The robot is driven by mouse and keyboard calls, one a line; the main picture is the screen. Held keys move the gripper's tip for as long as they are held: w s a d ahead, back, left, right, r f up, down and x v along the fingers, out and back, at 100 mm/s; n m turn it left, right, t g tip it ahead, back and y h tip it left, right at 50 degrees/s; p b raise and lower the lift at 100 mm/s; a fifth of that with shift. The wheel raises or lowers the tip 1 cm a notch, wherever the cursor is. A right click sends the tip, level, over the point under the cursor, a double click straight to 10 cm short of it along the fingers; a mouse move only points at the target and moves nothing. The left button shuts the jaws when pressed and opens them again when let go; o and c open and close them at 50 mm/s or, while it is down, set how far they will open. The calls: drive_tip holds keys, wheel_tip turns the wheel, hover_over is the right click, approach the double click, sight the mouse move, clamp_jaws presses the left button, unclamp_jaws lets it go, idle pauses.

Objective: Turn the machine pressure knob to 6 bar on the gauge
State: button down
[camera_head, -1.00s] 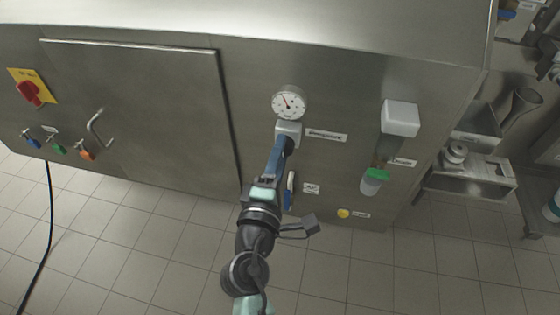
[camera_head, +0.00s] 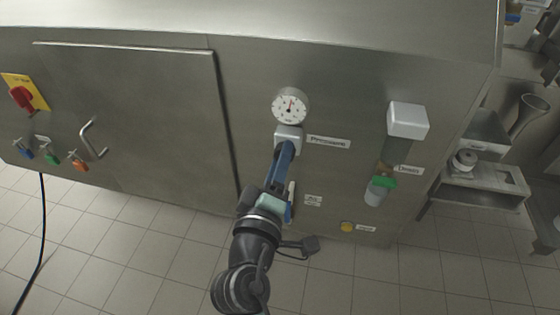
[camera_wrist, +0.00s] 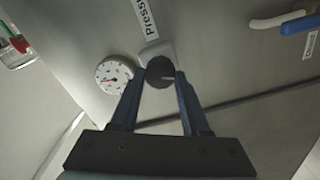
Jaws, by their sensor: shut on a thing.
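The round white pressure gauge (camera_head: 291,106) sits on the steel machine front, above the knob's pale housing (camera_head: 288,137). Its red needle points about straight up in the head view; the numbers are too small to read. The gauge also shows in the wrist view (camera_wrist: 114,74), left of the knob. The dark round pressure knob (camera_wrist: 160,72) is between the two blue fingers of my gripper (camera_wrist: 159,80), which is shut on it. In the head view my gripper (camera_head: 285,150) hides the knob.
A "Pressure" label (camera_head: 329,142) is right of the knob. Further right are a pale box (camera_head: 408,120) and a green-capped filter (camera_head: 381,186). A yellow button (camera_head: 347,227) is low on the panel. A door handle (camera_head: 94,138) and red switch (camera_head: 22,97) are at left.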

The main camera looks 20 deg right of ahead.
drive_tip(key=shift+c, duration=1.9)
unclamp_jaws()
drive_tip(key=v, duration=1.3)
